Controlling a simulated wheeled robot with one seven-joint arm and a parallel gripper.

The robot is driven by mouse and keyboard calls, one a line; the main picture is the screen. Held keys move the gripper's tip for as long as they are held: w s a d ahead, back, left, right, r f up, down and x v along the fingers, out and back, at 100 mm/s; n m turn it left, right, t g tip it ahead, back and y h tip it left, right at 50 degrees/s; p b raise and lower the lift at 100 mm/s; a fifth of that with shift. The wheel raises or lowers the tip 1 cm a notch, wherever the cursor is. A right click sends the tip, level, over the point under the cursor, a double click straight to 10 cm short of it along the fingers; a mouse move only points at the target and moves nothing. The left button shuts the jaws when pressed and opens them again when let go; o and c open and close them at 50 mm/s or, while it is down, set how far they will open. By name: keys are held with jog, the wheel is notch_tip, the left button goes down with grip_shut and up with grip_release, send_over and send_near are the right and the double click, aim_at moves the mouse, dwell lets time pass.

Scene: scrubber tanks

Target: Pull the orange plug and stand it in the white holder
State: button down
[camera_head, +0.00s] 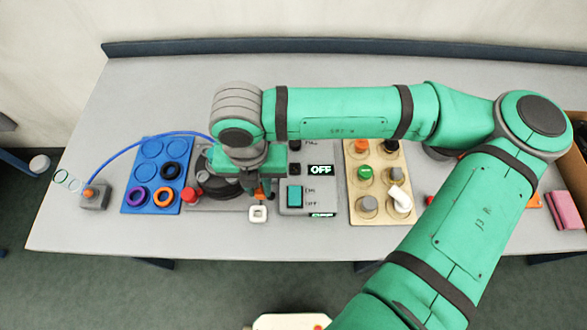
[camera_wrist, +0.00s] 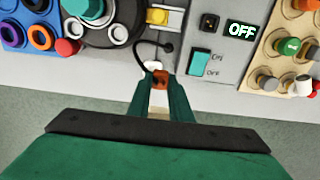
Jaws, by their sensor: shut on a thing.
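The orange plug (camera_head: 259,194) is between the fingertips of my gripper (camera_head: 258,190), which is shut on it. In the wrist view the plug (camera_wrist: 160,78) shows at the fingertips, with a thin dark cable curving from it. The white holder (camera_head: 258,214) is a small square piece on the table's front part, just in front of the plug. A pale piece, seemingly this holder (camera_wrist: 158,101), shows between my fingers in the wrist view. I cannot tell whether plug and holder touch.
A grey switch box (camera_head: 307,203) reading OFF stands right of my gripper, with a dark socket (camera_wrist: 209,22). A blue ring board (camera_head: 141,190) lies left. A wooden board (camera_head: 376,158) with several knobs lies right. A blue cable (camera_head: 140,149) arches at left. The front table strip is mostly clear.

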jog(key=shift+s+a, duration=0.75)
jog(key=shift+s, duration=0.2)
jog(key=shift+a, duration=0.1)
jog(key=shift+f, duration=0.1)
notch_tip(320, 180, down, 4)
jog(key=shift+a+r, duration=0.1)
jog(key=shift+d+f, duration=0.2)
jog(key=shift+f, duration=1.15)
jog(key=shift+w, duration=0.1)
